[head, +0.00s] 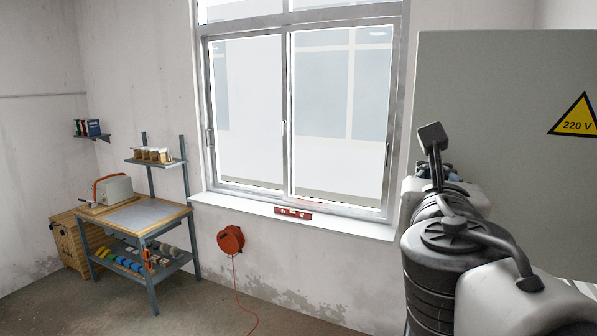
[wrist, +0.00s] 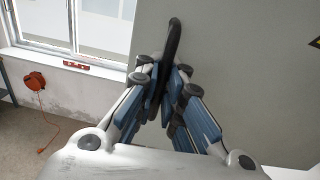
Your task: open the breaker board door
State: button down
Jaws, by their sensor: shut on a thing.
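The breaker board door is a large flat grey panel (head: 500,110) at the right in the head view, and it also fills the right of the wrist view (wrist: 235,90). It bears a yellow triangular "220 V" sign (head: 577,117). A black curved handle (wrist: 174,40) stands at the door's left part in the wrist view. My gripper (wrist: 163,85) is shut on this handle, with blue-padded fingers on both sides of it. In the head view my arm hides the door's lower left part. I cannot tell how far the door stands open.
A window with a white sill (head: 300,213) is left of the door, with a red level (head: 293,214) on the sill. A red cable reel (head: 230,240) hangs below. A workbench (head: 150,215) stands at the far left. The floor between is clear apart from the cable.

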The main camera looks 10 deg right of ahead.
aim_at(438, 108)
jog(key=c, duration=2)
grip_release()
notch_tip(438, 108, up, 10)
jog(key=shift+r, duration=0.1)
jog(key=shift+s+a, duration=0.1)
